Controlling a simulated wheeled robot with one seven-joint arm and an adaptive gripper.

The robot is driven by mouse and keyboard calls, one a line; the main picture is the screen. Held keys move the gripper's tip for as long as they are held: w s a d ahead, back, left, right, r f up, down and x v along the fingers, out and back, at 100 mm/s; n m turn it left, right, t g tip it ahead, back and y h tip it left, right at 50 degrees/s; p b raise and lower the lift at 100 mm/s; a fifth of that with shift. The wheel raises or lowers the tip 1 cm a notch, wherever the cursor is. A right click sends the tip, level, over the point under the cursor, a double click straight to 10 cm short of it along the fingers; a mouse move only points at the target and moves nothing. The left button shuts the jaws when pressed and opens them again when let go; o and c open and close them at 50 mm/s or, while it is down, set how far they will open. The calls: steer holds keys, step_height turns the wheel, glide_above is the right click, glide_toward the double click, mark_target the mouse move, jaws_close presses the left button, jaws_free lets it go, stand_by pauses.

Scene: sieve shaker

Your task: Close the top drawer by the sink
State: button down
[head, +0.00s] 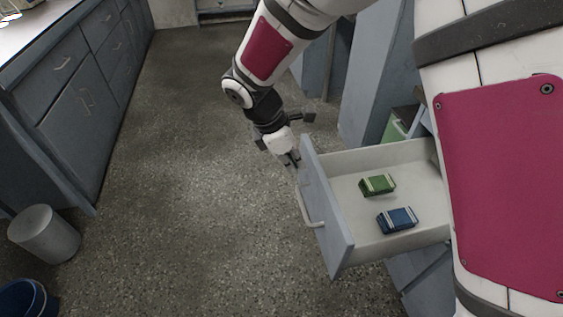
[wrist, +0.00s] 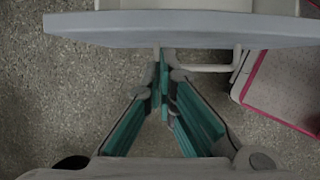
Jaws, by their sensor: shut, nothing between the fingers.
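The drawer (head: 325,222) is pulled well out of the cabinet on the right in the head view. Its grey-blue front has a pale bar handle (head: 307,205). A green box (head: 377,185) and a blue box (head: 397,220) lie inside. My gripper (head: 292,160) is shut and empty, just outside the far corner of the drawer front. In the wrist view my gripper (wrist: 160,68) points at the drawer front (wrist: 180,28), with its tips close to the lower edge beside the handle (wrist: 208,68). I cannot tell whether it touches. The sink does not show.
A cabinet row (head: 75,90) runs along the left. A grey bin (head: 45,235) and a blue bucket (head: 25,298) stand near it. The speckled floor (head: 190,180) between the cabinets is clear. Another tall blue-grey panel (head: 375,70) stands behind the drawer.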

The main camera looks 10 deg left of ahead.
steer(key=shift+w+d, duration=0.15)
steer(key=shift+d, duration=0.25)
steer(key=shift+d, duration=0.1)
steer(key=w+d+p, duration=0.2)
steer(key=w+d, duration=0.2)
steer(key=d, duration=0.6)
steer(key=w+d+p, duration=0.3)
steer(key=w+d, duration=0.2)
steer(key=d, duration=0.6)
steer(key=w+d+p, duration=0.2)
steer(key=w+d, duration=0.2)
steer(key=d, duration=0.7)
steer(key=shift+w+p, duration=0.2)
steer(key=shift+p, duration=0.15)
steer(key=shift+d+r, duration=0.1)
